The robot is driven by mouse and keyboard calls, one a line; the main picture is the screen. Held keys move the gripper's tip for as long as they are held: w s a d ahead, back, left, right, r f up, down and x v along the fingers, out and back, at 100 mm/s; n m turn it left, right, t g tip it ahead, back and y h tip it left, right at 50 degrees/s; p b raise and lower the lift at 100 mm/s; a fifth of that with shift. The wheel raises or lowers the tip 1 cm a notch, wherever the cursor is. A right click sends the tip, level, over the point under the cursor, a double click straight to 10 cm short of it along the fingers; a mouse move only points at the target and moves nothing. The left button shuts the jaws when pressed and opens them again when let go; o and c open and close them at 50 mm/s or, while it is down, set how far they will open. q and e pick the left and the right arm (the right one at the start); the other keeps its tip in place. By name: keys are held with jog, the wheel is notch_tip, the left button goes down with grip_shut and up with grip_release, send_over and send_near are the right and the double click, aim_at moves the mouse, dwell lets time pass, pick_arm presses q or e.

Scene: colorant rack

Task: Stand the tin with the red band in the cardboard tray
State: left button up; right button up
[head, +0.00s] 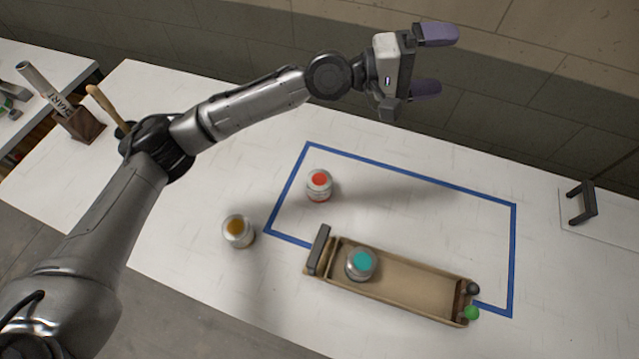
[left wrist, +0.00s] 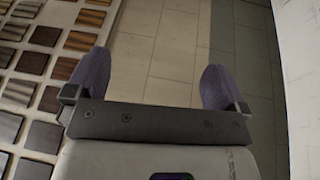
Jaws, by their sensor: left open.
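The tin with the red top (head: 319,185) stands upright on the white table inside the blue tape outline. The cardboard tray (head: 410,295) lies at the front of the outline, over its front edge. A tin with a teal top (head: 360,264) stands in the tray's left part. My left gripper (head: 440,62) is open and empty, raised at the back beyond the tins, with its purple fingers pointing right. In the left wrist view my left gripper (left wrist: 150,85) has nothing between its fingers. My right gripper is not in view.
A tin with an amber top (head: 238,231) stands left of the outline. A green ball (head: 472,313) is at the tray's right end. A dark bracket (head: 581,202) stands at the far right. A wooden block (head: 78,124) with a rolled paper is at the left. The tray's middle is empty.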

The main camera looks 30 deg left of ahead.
pick_arm(q)
notch_tip(320, 180, down, 14)
jog(key=a+m+g+y, duration=0.25)
jog(key=m+y, duration=0.35)
jog(key=m, duration=0.3)
jog(key=m+g+y, duration=0.7)
jog(key=m+y, duration=0.4)
jog(key=m, duration=2.2)
send_near(320, 179)
notch_tip(320, 179, down, 13)
jog(key=shift+s+d+r+b, duration=0.15)
jog(key=shift+r+b, duration=0.05)
jog(key=shift+b, duration=0.1)
jog(key=c, duration=1.1)
